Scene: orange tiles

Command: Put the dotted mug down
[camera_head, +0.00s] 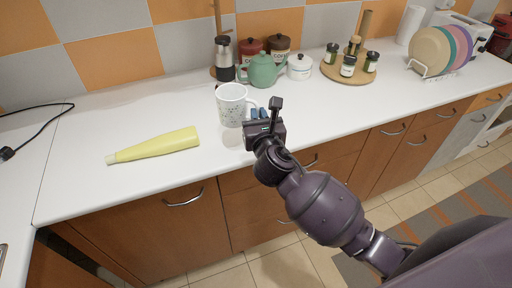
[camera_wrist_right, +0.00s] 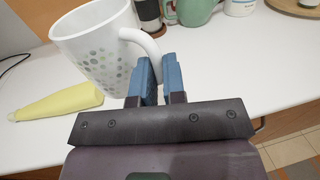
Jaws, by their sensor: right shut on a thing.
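The dotted mug (camera_head: 231,103) is white with grey-green dots and is roughly upright over the counter's front half. It also shows large at the upper left of the right wrist view (camera_wrist_right: 97,58). My right gripper (camera_head: 258,114) comes from the right and is shut on the mug's handle; its blue fingers (camera_wrist_right: 158,72) pinch the handle in the wrist view. A faint pale patch lies on the counter below the mug, which seems slightly raised; contact is hard to tell. My left gripper is not in view.
A yellow bottle (camera_head: 156,145) lies on the white counter (camera_head: 120,192) left of the mug. Behind the mug stand a green teapot (camera_head: 263,71), a steel flask (camera_head: 224,59) and lidded pots. A round wooden tray (camera_head: 340,77) with jars is farther right. Counter in front is clear.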

